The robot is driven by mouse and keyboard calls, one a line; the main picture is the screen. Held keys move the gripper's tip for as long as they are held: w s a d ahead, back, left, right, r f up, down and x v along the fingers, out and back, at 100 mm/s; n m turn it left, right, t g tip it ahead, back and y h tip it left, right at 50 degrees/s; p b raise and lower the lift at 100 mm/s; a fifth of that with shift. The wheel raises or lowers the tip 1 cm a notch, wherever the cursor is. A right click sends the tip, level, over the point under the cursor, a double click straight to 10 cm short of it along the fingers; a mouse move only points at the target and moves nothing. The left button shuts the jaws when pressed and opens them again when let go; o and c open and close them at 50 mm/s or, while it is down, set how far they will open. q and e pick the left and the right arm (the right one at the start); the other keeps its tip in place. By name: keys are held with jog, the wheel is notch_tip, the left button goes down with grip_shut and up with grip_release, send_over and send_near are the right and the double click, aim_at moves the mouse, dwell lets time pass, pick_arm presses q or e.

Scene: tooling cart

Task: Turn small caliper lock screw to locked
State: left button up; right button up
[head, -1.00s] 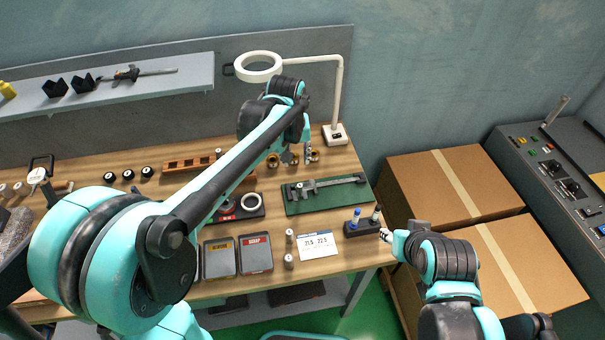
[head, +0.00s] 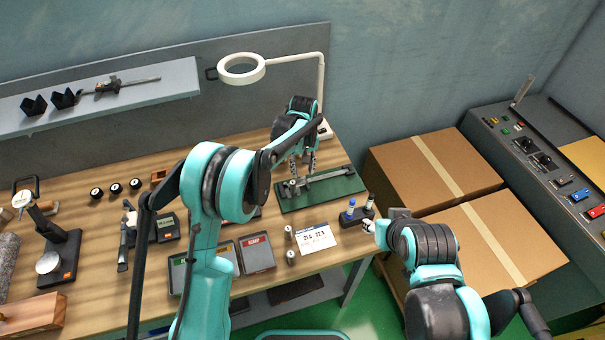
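A grey caliper (head: 325,177) lies on a green mat (head: 296,204) at the right of the bench. Its lock screw is too small to make out. My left gripper (head: 302,174) points down over the left part of this caliper, its two fingers apart. I cannot tell whether the fingertips touch it.
A dark holder (head: 354,217) with bottles stands close to my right gripper. A white card (head: 315,238) and trays (head: 257,254) lie in front of the mat. A ring lamp (head: 241,69) stands behind. Cardboard boxes (head: 432,172) are to the right.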

aim_at(303, 177)
pick_arm(q)
jog(key=shift+f, duration=1.05)
grip_shut()
